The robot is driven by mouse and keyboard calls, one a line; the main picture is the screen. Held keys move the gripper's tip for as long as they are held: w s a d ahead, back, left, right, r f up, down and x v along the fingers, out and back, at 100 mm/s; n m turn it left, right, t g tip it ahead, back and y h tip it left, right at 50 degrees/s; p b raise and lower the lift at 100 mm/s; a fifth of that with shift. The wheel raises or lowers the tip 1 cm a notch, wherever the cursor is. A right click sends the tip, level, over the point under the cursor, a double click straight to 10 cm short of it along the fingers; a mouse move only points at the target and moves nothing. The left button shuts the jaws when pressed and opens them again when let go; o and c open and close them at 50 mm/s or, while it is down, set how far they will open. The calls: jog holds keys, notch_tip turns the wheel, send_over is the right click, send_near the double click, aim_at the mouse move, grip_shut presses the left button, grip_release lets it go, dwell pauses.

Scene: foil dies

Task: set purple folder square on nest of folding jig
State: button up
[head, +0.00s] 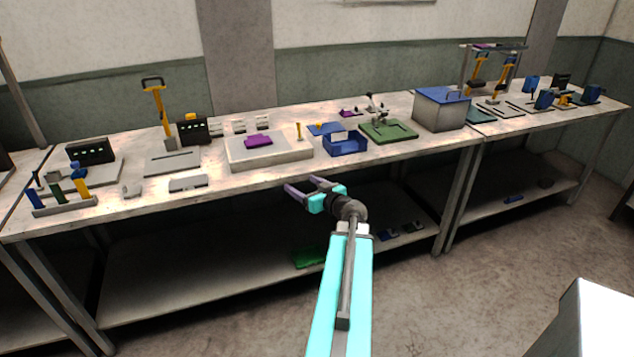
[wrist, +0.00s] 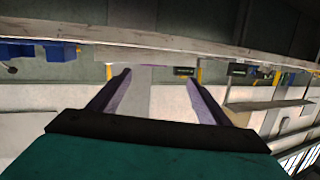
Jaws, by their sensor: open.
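A small flat purple piece (head: 258,141), which looks like the purple folder, lies on top of a low pale grey block (head: 270,155) on the bench. A green base with a metal lever mechanism (head: 388,130) stands to its right; it may be the folding jig, but I cannot make out a nest. My gripper (head: 303,188) is open and empty, in front of the bench's front edge, nearer to me than the purple piece and right of it. In the wrist view its two dark purplish fingers (wrist: 159,76) stand apart with nothing held between them.
A blue open bin (head: 346,146) and a grey box with a blue lid (head: 441,108) stand to the right on the bench (head: 225,184). An upright yellow-handled tool (head: 157,105) and a dark panel (head: 193,131) stand left of the block. The lower shelf holds a green item (head: 309,258).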

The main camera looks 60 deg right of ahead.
jog(key=w+a+f+y, duration=0.1)
jog(key=w+a+f, duration=0.3)
jog(key=w+a, duration=0.3)
jog(key=w+a+f+y, duration=0.2)
jog(key=w+a+f, duration=0.3)
jog(key=a, duration=0.5)
jog(key=w+a+f+y, duration=0.1)
jog(key=w+a+f, duration=0.3)
jog(key=w+a, duration=0.3)
jog(key=a+f+g+h, duration=0.1)
jog(key=a+f+g, duration=0.2)
jog(key=a+f, duration=1.15)
jog(key=s+a+f+g, duration=0.5)
jog(key=s+a+f, duration=0.1)
jog(key=s+f, duration=0.35)
jog(key=s+a+f+g, duration=0.4)
jog(key=s+a+f, duration=0.2)
jog(key=s+f, duration=0.3)
jog(key=s+a+n+g+y, duration=0.1)
jog(key=s+a+g, duration=0.3)
jog(key=s, duration=0.7)
jog(key=s+a+r+n+g+y, duration=0.1)
jog(key=s+a+n+g, duration=0.2)
jog(key=s, duration=0.7)
jog(key=shift+s+a+n+g, duration=0.35)
jog(key=shift+a+g, duration=0.2)
jog(key=shift+g, duration=0.45)
